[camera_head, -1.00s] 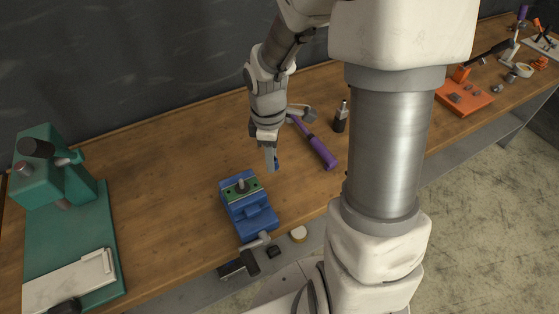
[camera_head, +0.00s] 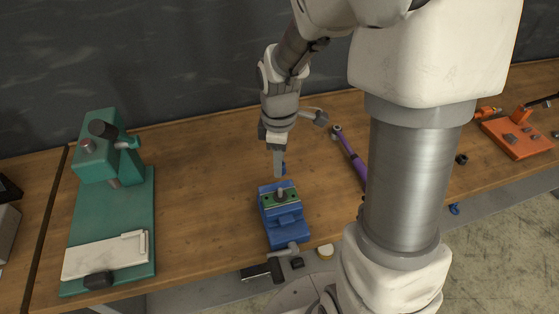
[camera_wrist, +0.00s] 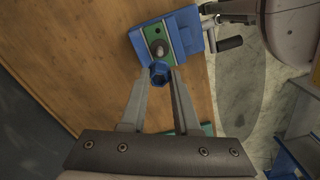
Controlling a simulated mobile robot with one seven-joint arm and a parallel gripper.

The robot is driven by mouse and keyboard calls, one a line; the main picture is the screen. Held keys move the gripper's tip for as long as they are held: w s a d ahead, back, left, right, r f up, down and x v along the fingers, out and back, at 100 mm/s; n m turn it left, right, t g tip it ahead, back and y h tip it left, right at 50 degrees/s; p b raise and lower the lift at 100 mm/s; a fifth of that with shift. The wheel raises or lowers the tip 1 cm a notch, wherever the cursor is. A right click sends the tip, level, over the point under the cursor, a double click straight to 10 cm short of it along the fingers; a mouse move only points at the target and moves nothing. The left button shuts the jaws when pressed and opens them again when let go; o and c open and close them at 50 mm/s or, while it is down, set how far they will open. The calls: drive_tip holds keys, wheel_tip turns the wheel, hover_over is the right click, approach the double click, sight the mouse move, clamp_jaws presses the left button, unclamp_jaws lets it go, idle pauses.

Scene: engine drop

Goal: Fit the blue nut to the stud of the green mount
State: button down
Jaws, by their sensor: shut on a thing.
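My gripper (camera_wrist: 161,88) is shut on the blue nut (camera_wrist: 160,73), which sits between the fingertips in the wrist view. In the head view the gripper (camera_head: 278,172) hangs over the bench just behind the vise, with a bit of the blue nut (camera_head: 284,168) showing at its tip. The green mount (camera_head: 270,201) is clamped in the blue vise (camera_head: 287,226). Its grey stud (camera_head: 280,193) stands upright from its middle. In the wrist view the stud (camera_wrist: 158,46) on the green mount (camera_wrist: 176,41) is just beyond the nut. The nut appears apart from the stud.
A teal press (camera_head: 150,215) stands at the left on the wooden bench (camera_head: 200,190). A hammer (camera_head: 312,114) and a purple-handled tool (camera_head: 350,155) lie behind and right of the vise. An orange fixture (camera_head: 515,138) is at far right. The bench between press and vise is clear.

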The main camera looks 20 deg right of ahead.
drive_tip(key=b, duration=0.4)
hover_over(279, 189)
drive_tip(key=shift+f, duration=2.8)
drive_tip(key=shift+f+b, duration=0.15)
drive_tip(key=shift+b, duration=0.2)
drive_tip(key=shift+f+b, duration=1.7)
drive_tip(key=shift+f, duration=0.6)
drive_tip(key=c, duration=0.6)
unclamp_jaws()
drive_tip(key=shift+r, duration=0.1)
drive_tip(key=shift+o, duration=0.2)
wheel_tip(279, 189, up, 17)
drive_tip(key=p, duration=0.1)
drive_tip(key=shift+r, duration=0.2)
drive_tip(key=shift+s, duration=0.15)
